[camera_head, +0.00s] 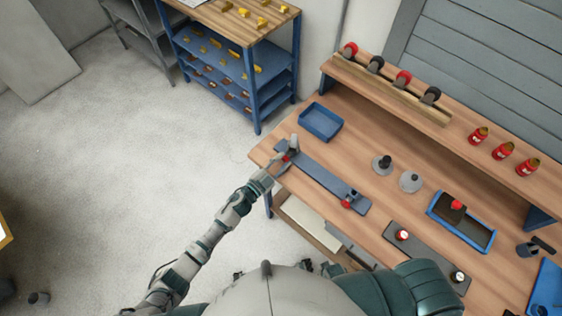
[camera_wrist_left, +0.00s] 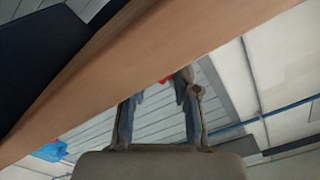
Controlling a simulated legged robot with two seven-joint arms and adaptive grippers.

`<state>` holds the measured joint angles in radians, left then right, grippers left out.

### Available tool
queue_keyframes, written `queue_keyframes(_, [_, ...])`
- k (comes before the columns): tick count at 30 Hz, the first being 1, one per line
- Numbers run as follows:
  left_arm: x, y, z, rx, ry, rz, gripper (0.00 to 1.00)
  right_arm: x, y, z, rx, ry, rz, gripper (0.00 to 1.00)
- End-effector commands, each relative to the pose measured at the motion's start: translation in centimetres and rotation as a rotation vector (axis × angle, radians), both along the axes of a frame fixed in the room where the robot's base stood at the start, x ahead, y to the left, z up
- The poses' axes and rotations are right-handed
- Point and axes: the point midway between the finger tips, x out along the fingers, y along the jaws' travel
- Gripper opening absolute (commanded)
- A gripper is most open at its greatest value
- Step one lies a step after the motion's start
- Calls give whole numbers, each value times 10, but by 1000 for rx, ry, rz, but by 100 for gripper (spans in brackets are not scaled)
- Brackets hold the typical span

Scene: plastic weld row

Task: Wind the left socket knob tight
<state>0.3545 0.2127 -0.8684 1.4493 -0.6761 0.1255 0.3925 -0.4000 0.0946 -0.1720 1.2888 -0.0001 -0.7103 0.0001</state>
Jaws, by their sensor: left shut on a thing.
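My left gripper (camera_head: 287,160) is at the left end of a long blue-grey bar (camera_head: 322,181) on the workbench. It is shut on the left socket knob (camera_head: 287,157), a small red knob mostly hidden by the fingers. In the left wrist view the two fingers (camera_wrist_left: 161,88) point up at the wooden bench edge, with a bit of red between their tips. A second red knob (camera_head: 347,203) is at the bar's right end. My right gripper is in neither view.
A blue tray (camera_head: 321,122) stands just behind the bar on the bench (camera_head: 385,215). Two grey-based pieces stand right of it. A blue bin (camera_head: 484,238) and a dark plate (camera_head: 430,259) with knobs lie further right. Open floor (camera_head: 130,150) is at left.

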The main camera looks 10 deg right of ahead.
Motion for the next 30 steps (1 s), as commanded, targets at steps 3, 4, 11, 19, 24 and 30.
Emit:
queue_keyframes(3, [1,0,1,-2,-1,0,0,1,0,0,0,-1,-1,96])
queue_keyframes(4, [0,-1,1,-2,-1,0,37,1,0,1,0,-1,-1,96])
queue_keyframes(11, [0,0,0,-1,0,-1,55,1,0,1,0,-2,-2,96])
queue_keyframes(19, [-1,0,-1,0,3,-1,55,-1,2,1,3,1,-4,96])
queue_keyframes(24, [-1,0,-2,1,4,-1,55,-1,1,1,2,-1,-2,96])
queue_keyframes(30, [-1,0,-3,-52,74,-1,55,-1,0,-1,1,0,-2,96])
